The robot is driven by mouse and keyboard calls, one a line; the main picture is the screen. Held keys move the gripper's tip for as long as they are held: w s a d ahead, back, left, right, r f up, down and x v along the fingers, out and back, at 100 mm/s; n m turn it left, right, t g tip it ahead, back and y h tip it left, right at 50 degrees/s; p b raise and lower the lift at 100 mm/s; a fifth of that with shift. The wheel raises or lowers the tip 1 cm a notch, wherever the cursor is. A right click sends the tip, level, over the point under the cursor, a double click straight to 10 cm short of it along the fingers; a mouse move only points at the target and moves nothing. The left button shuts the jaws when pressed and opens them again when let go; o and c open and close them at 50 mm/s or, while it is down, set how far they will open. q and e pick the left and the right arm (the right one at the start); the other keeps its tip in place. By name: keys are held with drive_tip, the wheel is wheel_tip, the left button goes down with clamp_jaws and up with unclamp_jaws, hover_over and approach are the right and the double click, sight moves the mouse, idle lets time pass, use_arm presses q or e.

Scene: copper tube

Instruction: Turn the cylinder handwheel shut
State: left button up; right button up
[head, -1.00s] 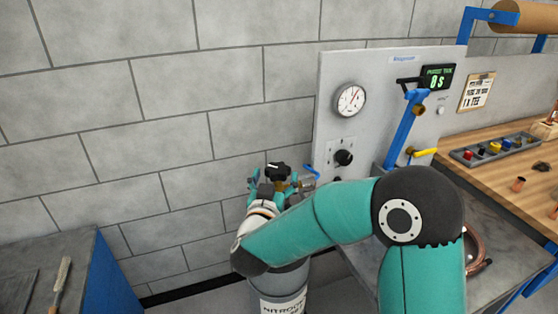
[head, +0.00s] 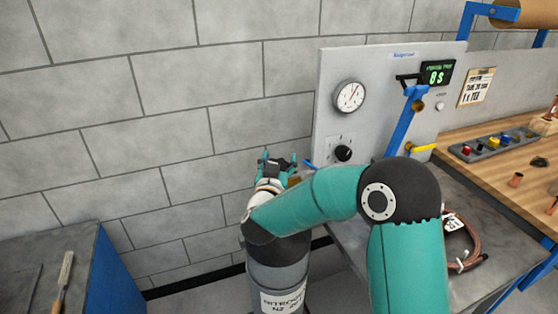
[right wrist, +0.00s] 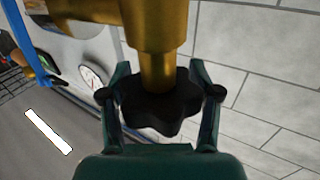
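The grey nitrogen cylinder (head: 277,280) stands upright against the wall, its label facing me. Its black lobed handwheel (right wrist: 160,112) sits on a brass stem in the right wrist view. My right gripper (right wrist: 160,75) has one teal finger on each side of the handwheel, and both appear to touch its rim. In the head view my right gripper (head: 279,159) is at the top of the cylinder, and its fingers and wrist hide most of the handwheel and valve. My left gripper is not in view.
A grey panel with a round gauge (head: 348,96), a black knob (head: 343,153) and a timer display (head: 437,73) stands right of the cylinder. A copper coil (head: 465,245) lies on the grey bench. A blue-sided bench (head: 112,280) is at the lower left.

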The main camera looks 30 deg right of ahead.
drive_tip(key=shift+c, duration=0.9)
drive_tip(key=shift+m+g+h, duration=0.3)
drive_tip(key=shift+g, duration=0.1)
drive_tip(key=shift+m+g+h, duration=0.5)
drive_tip(key=shift+g, duration=0.1)
drive_tip(key=m+g+h, duration=0.1)
drive_tip(key=m+g, duration=0.1)
drive_tip(key=shift+s+d+g+h, duration=0.15)
drive_tip(key=shift+s+g+h, duration=0.1)
drive_tip(key=shift+g+h, duration=0.15)
drive_tip(key=shift+s+d+m+g+h+p, duration=0.15)
drive_tip(key=shift+m+g+h+p, duration=0.25)
drive_tip(key=shift+m+g, duration=0.7)
drive_tip(key=shift+s+a+m+g+h+p, duration=0.1)
drive_tip(key=shift+s+m+g+h+p, duration=0.4)
drive_tip(key=shift+g, duration=1)
drive_tip(key=shift+w+d+m+g+h+p, duration=0.15)
drive_tip(key=shift+m+g+p, duration=0.15)
drive_tip(key=shift+m+g, duration=0.85)
drive_tip(key=o, duration=1)
